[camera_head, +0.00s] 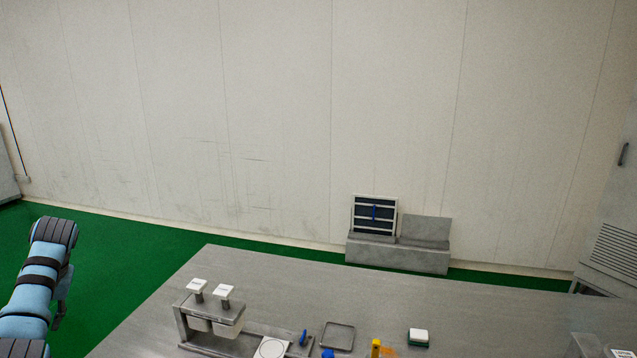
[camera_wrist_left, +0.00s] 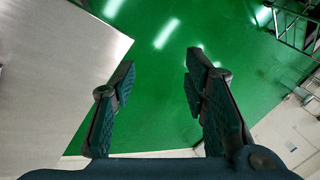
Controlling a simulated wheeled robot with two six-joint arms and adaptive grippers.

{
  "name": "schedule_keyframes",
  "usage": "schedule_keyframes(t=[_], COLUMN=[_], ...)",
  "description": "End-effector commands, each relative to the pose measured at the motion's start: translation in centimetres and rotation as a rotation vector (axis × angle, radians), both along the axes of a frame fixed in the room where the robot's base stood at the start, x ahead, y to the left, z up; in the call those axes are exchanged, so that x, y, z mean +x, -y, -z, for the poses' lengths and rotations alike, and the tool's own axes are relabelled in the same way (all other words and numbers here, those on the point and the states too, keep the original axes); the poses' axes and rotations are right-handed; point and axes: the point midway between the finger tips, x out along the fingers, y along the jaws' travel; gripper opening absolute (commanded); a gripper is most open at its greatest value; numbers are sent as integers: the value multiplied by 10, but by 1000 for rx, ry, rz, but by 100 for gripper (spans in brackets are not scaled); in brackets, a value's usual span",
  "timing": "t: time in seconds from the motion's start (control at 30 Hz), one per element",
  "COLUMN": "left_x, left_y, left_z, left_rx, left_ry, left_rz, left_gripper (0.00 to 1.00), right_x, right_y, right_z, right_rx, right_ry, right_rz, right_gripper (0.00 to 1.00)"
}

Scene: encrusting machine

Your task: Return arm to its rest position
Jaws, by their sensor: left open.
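My left arm (camera_head: 38,275) comes in at the lower left of the head view, over the green floor and left of the steel table (camera_head: 280,275). My left gripper (camera_wrist_left: 160,75) shows in the left wrist view with its two dark fingers spread apart. Nothing is between the fingers; green floor (camera_wrist_left: 155,115) shows through the gap. The table's edge (camera_wrist_left: 115,60) lies to the left of the fingers in that view. My right gripper is in neither view.
A steel stand with two white-topped dispensers (camera_head: 210,305) stands on the table. A white and green block (camera_head: 418,338), a yellow item (camera_head: 376,348) and a small square tray (camera_head: 338,336) lie near the front. A pale wall closes the back.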

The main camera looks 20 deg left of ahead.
Motion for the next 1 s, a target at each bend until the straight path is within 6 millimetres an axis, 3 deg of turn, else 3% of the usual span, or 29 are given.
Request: schedule_keyframes(t=[0.03,0.1,0.3,0.47,0.6,0.67,0.77,0.87,1.0], left_x=[-5,-14,-59,-113,-172,-201,-209,-222,-241], left_y=[-11,-31,-78,-95,-94,-89,-52,-10,64], left_z=[28,62,149,207,247,261,305,348,409], left_rx=[49,132,326,401,400,379,309,228,102], left_ry=[-41,-87,-210,-289,-335,-347,-294,-257,-196], left_rz=[40,109,371,632,879,987,978,960,931], left_gripper=[41,41,41,41,41,41,41,41,41], right_x=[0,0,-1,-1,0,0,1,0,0], right_y=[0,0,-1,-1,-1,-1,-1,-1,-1], right_z=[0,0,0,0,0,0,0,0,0], right_rx=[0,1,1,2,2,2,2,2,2], right_ry=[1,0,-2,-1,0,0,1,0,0], right_rz=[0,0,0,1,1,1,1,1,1], right_gripper=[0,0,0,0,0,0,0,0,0])
